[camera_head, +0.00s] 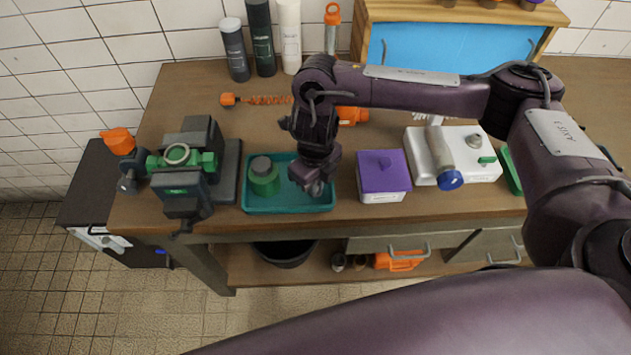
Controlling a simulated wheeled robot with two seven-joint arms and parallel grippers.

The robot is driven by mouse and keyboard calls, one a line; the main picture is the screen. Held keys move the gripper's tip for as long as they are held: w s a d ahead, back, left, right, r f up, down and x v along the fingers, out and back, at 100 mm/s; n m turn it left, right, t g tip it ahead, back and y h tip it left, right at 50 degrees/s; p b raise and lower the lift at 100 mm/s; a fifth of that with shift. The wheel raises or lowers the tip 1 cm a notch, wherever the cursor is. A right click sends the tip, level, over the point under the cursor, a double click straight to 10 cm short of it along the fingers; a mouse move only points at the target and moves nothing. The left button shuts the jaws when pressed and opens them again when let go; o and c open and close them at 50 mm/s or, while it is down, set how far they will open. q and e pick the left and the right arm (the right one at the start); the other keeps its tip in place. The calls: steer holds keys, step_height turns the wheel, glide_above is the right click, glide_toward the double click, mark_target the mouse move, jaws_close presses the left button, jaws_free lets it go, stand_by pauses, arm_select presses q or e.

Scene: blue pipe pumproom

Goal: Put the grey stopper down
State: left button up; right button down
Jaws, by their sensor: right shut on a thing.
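My right gripper (314,184) points down over the right part of a teal tray (290,208) on the workbench. It is shut on a small greyish thing at its tips, which looks like the grey stopper; the fingers hide most of it. I cannot tell whether it touches the tray floor. A green jar with a dark grey top (263,178) stands in the left part of the tray, apart from the gripper. My left gripper is not in view.
A purple-lidded box (384,175) stands just right of the tray. A vise with a green fitting (187,168) is to the left. Bottles (262,38) and a blue-fronted cabinet (450,52) line the back. Bare wood lies behind the tray.

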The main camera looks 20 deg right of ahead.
steer(key=shift+f, duration=0.15)
steer(key=c, duration=1.5)
jaws_free()
steer(key=shift+r, duration=0.4)
step_height(320, 180, up, 12)
steer(key=shift+f, duration=0.15)
steer(key=shift+s+f, duration=0.1)
